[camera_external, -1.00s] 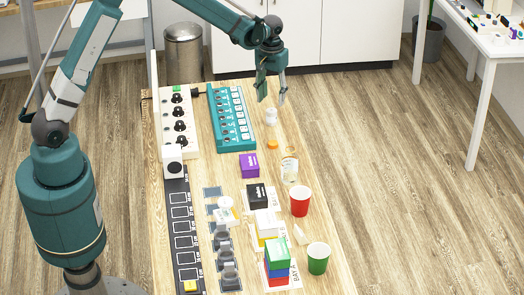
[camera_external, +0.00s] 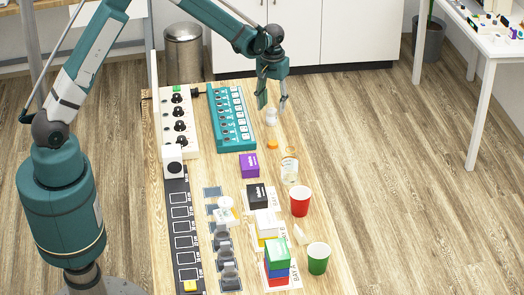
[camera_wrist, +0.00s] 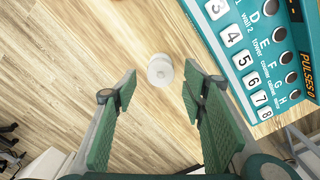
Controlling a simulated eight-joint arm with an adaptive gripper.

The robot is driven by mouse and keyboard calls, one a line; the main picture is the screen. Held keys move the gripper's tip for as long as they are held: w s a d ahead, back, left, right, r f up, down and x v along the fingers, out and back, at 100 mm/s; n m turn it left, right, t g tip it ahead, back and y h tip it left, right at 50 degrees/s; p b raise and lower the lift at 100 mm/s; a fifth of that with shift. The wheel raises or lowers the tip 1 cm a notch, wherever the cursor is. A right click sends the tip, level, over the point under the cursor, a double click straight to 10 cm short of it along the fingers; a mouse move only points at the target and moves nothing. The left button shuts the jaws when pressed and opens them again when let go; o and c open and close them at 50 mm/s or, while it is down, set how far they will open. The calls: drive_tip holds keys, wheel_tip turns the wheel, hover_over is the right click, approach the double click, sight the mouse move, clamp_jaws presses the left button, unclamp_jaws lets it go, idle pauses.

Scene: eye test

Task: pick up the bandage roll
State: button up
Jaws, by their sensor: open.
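A small white roll-like object (camera_external: 270,117), which looks like the bandage roll, sits on the wooden table beside the teal button panel. In the wrist view the white roll (camera_wrist: 160,70) shows a pale round top and lies just ahead of the space between the fingertips. My gripper (camera_external: 273,101) is open and empty, above and close to the roll in the outside view. In the wrist view my gripper (camera_wrist: 159,90) has its green pads well apart, one on each side. No contact with the roll shows.
The teal panel (camera_external: 232,118) stands close left of the roll. An orange-capped item (camera_external: 272,144), a clear jar (camera_external: 289,171), a purple box (camera_external: 249,165) and a red cup (camera_external: 300,201) stand nearer the camera. Bare table surrounds the roll in the wrist view.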

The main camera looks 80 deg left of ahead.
sight(272, 110)
idle(0.3)
drive_tip(key=shift+s+d+f+b, duration=0.1)
drive_tip(key=shift+f+b, duration=0.15)
drive_tip(key=shift+f, duration=1.1)
drive_tip(key=shift+s+f+b, duration=0.1)
drive_tip(key=shift+f+b, duration=0.1)
drive_tip(key=shift+f, duration=1.1)
drive_tip(key=c, duration=0.9)
